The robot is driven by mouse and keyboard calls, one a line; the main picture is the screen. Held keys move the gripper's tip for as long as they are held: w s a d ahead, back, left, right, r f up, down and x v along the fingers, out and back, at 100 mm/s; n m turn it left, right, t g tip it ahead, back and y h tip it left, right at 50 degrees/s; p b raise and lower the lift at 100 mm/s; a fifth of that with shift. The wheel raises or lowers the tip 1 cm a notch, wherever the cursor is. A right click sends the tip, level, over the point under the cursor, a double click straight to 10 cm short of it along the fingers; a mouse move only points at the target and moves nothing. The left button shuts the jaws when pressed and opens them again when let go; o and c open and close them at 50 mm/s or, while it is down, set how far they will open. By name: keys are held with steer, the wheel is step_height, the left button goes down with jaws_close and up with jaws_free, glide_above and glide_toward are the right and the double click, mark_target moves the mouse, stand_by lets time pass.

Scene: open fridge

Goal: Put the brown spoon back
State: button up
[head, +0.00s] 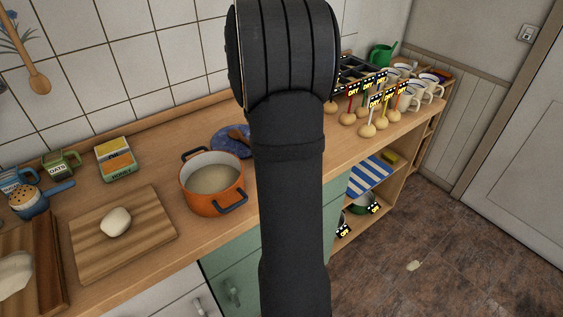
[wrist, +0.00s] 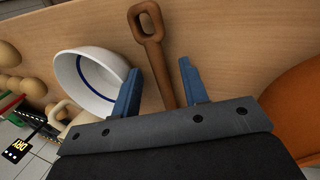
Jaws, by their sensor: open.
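In the wrist view my gripper (wrist: 159,68) is open, with its two blue fingers spread. The brown spoon (wrist: 149,22) has a looped handle end. Its handle runs down between the fingers over the wooden counter, and its lower end is hidden behind my gripper. I cannot tell whether the fingers touch it. In the head view a brown spoon (head: 238,134) lies on a dark blue dish (head: 222,143) beside the pot, partly hidden by my arm. It looks like the same spoon, but I cannot be sure. My fingers are hidden in the head view.
An orange pot (head: 212,202) stands left of my arm; it also shows in the wrist view (wrist: 292,105). A white bowl (wrist: 88,72) with a blue stripe is close to the left finger. Tagged round items (head: 367,130) and mugs (head: 425,90) stand at the right.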

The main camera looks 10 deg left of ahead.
steer(key=v, duration=1.7)
steer(key=shift+r, duration=0.2)
steer(key=shift+s+a, duration=0.1)
steer(key=shift+a, duration=0.05)
steer(key=x, duration=1.7)
steer(key=shift+f, duration=0.2)
steer(key=shift+r, duration=0.1)
